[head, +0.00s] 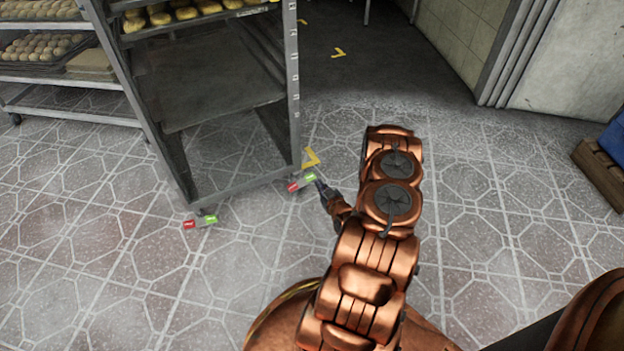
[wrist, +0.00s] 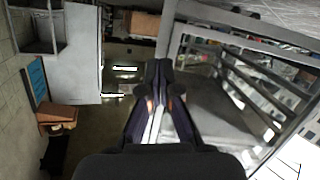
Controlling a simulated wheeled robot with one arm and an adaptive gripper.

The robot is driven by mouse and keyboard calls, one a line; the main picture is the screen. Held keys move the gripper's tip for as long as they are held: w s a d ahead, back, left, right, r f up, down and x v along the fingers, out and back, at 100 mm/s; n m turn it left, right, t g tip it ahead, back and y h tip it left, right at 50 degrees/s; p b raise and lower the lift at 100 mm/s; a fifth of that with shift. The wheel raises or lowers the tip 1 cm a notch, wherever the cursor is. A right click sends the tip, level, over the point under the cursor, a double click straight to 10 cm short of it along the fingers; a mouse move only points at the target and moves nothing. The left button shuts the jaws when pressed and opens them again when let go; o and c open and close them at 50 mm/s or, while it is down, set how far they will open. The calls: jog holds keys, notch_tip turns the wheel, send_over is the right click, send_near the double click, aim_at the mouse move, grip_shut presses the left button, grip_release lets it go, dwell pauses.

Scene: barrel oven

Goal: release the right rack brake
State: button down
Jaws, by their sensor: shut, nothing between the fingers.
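The tall grey metal rack (head: 295,90) stands at the upper left in the head view. The right rack brake (head: 302,182), a small pedal with a red end on the left and a green end on the right, sits at the foot of its right front post. The left brake (head: 201,222), also red and green, is at the other front corner. My gripper (head: 319,186) is shut and empty, low near the floor, just right of the right brake's green end. I cannot tell whether it touches. In the wrist view my gripper's fingers (wrist: 159,68) are together; the brake is not clearly visible.
A second rack with dough trays (head: 40,47) stands at the far left. A yellow floor mark (head: 311,158) lies behind the right brake. A wooden pallet (head: 599,177) with something blue is at the right edge. Tiled floor between is clear.

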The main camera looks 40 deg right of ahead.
jog(key=b, duration=0.3)
send_over(302, 182)
jog(key=s+d, duration=0.1)
jog(key=s, duration=0.3)
notch_tip(302, 182, down, 2)
jog(key=shift+w+d+f+b, duration=0.1)
jog(key=shift+d+f+b, duration=0.2)
jog(key=shift+f, duration=0.4)
jog(key=shift+w+d+f+b, duration=0.2)
jog(key=shift+f+b, duration=0.1)
jog(key=shift+f, duration=0.45)
jog(key=shift+w+d+f+b, duration=0.1)
jog(key=shift+d+f+b, duration=0.2)
jog(key=shift+f, duration=0.4)
jog(key=shift+s, duration=0.15)
